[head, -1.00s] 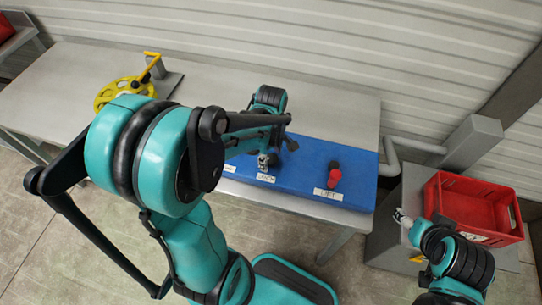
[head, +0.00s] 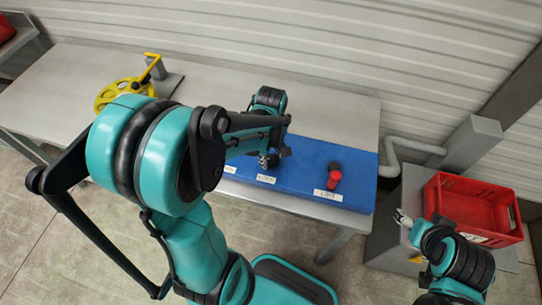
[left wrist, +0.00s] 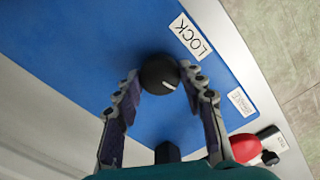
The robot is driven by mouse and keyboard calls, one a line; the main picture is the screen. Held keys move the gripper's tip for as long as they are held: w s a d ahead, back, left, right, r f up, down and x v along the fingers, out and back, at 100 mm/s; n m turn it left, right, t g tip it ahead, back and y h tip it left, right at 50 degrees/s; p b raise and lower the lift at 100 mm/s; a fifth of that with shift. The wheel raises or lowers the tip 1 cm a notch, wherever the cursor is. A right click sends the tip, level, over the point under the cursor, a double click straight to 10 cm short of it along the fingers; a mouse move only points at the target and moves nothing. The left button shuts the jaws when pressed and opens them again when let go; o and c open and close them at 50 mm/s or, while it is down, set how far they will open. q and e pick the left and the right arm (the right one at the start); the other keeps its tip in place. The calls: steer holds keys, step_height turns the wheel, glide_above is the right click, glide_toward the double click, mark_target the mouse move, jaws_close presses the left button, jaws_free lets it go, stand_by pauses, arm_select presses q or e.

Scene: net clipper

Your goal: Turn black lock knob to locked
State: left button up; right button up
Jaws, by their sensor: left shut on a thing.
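The black lock knob (left wrist: 159,74) is round with a short white line on its face, in the left wrist view. It stands on the blue panel (left wrist: 85,75), beside a white label reading LOCK (left wrist: 190,36). My left gripper (left wrist: 160,82) has one finger on each side of the knob and is shut on it. In the head view, my left gripper (head: 272,160) is over the panel just behind the LOCK label (head: 266,179); the knob is not clear there. My right gripper (head: 402,217) is at the lower right, away from the panel, too small to read.
A red and black control (head: 335,174) stands on the panel by a second label (head: 328,195). A yellow wheel (head: 122,92) is at the table's back left. A red crate (head: 475,207) stands at right. The grey tabletop (head: 215,85) is mostly clear at the back.

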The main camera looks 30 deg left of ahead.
mark_target(271, 159)
arm_select(q)
steer(key=m, duration=0.4)
steer(key=shift+m, duration=0.3)
steer(key=m, duration=0.5)
steer(key=shift+m, duration=0.3)
steer(key=m, duration=0.5)
steer(key=shift+m, duration=2.7)
steer(key=o, duration=1.2)
steer(key=shift+p, duration=0.3)
steer(key=shift+c, duration=0.2)
step_height(271, 159, up, 12)
